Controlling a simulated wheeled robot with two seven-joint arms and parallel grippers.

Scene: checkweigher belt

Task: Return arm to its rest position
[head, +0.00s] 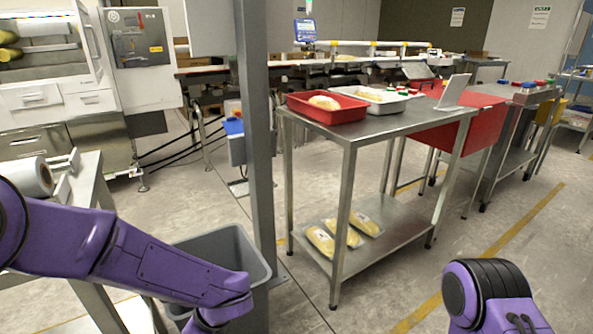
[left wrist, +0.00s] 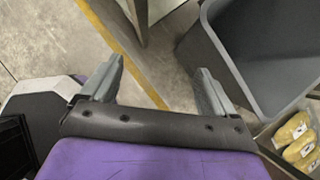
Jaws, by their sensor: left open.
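My left gripper (left wrist: 155,85) is open in the left wrist view, with its two grey fingers apart and only floor between them. In the head view my purple left arm comes in from the left and reaches over in front of a grey bin; its gripper is below the picture edge. The forearm of my right arm shows at the lower right of the head view, and its gripper is not in view.
The grey bin (head: 222,248) stands close to my left arm, and its rim (left wrist: 228,55) shows beside the gripper. A steel table (head: 385,127) bears a red tray (head: 327,113) and a white tray (head: 377,106). A metal post (head: 255,130) rises near the bin. Floor at right is clear.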

